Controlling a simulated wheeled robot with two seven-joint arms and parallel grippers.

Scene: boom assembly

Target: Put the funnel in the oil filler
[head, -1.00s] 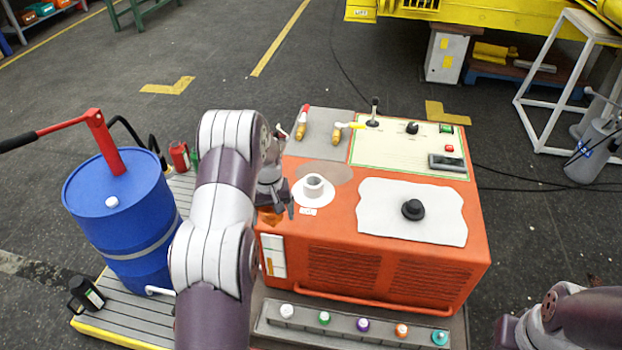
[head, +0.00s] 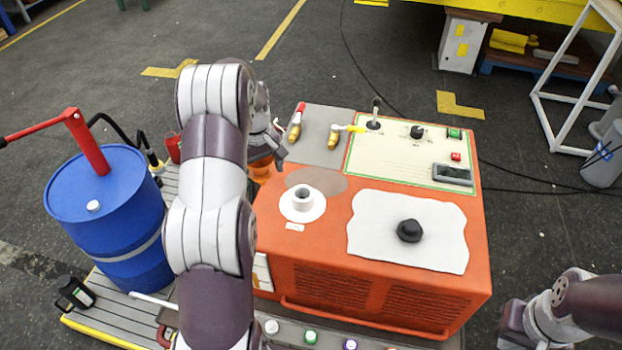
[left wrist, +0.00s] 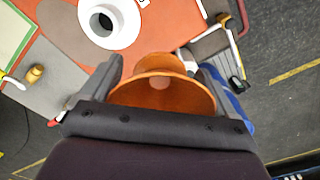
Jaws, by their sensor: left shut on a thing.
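My left gripper (head: 277,152) is shut on the orange funnel (head: 260,173), left of and slightly beyond the oil filler. In the left wrist view the funnel (left wrist: 165,95) sits between the two fingers, its wide mouth towards the camera. The oil filler (head: 303,200) is a short white neck with a dark opening on a white disc, on top of the orange machine. It also shows at the top of the left wrist view (left wrist: 103,21). The funnel is apart from the filler. My right arm is at the lower right; its gripper fingers are not visible.
A blue drum (head: 110,210) with a red handle stands left. Colored caps line the front.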

